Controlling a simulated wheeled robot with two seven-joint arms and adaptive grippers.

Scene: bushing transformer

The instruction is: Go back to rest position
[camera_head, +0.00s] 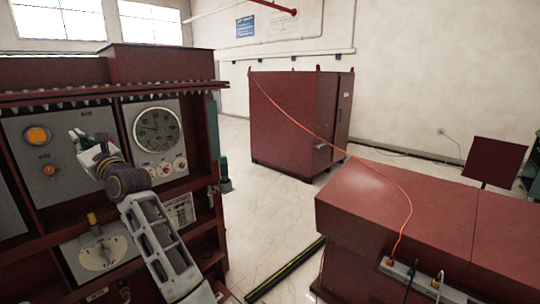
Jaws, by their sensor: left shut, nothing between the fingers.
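My left gripper (80,136) is in the head view at the left, at the end of my grey arm, which rises from the bottom edge. Its fingers are shut and hold nothing. In the picture it lies in front of the dark red control panel (95,205), between an orange indicator lamp (37,135) and a round dial gauge (158,129). Whether it touches the panel cannot be told. My right gripper does not show.
A tall dark red cabinet (290,120) stands at the back. A low red console (390,210) fills the right, with an orange cable (385,172) over it and a power strip (420,280). Pale floor (262,205) lies open between panel and console.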

